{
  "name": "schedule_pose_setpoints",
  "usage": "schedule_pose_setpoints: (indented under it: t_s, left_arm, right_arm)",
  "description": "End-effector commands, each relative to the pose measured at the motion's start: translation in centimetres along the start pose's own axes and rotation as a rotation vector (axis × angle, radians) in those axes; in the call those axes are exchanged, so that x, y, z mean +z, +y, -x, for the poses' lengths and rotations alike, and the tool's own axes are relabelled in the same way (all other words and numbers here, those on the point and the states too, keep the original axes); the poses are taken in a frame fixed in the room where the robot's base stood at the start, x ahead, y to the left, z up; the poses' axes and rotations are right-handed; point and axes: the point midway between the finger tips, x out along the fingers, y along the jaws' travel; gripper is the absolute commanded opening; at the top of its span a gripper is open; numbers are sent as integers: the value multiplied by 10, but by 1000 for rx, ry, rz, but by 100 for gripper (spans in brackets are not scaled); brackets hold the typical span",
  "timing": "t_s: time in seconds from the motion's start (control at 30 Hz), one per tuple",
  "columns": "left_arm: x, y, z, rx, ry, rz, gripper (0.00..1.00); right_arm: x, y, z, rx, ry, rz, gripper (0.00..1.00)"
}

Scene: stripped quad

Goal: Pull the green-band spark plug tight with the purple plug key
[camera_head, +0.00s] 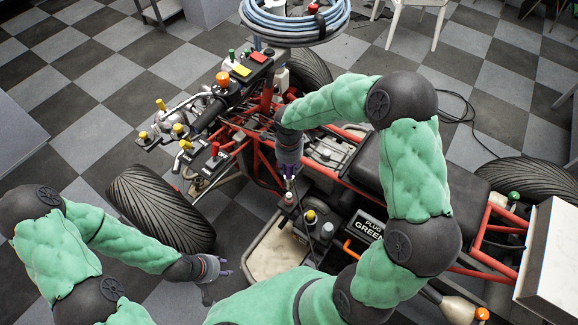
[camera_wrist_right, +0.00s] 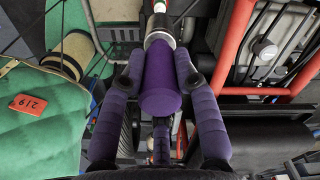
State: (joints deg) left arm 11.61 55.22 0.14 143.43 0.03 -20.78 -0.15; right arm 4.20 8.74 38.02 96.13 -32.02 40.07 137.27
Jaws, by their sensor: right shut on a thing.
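My right gripper (camera_head: 289,172) is over the engine bay of the stripped quad (camera_head: 262,160), left of the black seat. In the right wrist view its purple fingers (camera_wrist_right: 160,66) are shut on the purple plug key (camera_wrist_right: 160,88), one on each side. The key's pale, metallic far end (camera_wrist_right: 160,38) points away from the hand, toward the top of that view.
A black sign reading "PLUG GREEN" (camera_head: 368,228) stands right of the beige tray (camera_head: 270,252). Red frame tubes (camera_head: 478,258) and the seat (camera_head: 372,168) surround the right arm. A coiled blue hose (camera_head: 290,25) is at the back.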

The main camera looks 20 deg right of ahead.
Motion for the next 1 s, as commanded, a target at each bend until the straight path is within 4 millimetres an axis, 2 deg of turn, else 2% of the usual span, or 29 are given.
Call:
schedule_pose_setpoints:
  t_s: [0.2,0.7,0.87,1.0]
  left_arm:
    - [0,-3,-9,0,0,0,40]
    - [-2,-18,-49,0,0,0,40]
    - [-2,-19,-54,0,0,0,40]
    - [-2,-19,-52,0,0,0,40]
  right_arm:
    - [0,-1,-1,-4,-5,-19,0]
    - [0,0,-49,-2,-3,-17,0]
    - [0,0,-56,-2,-3,-6,0]
    - [0,0,-56,-2,-3,95,0]
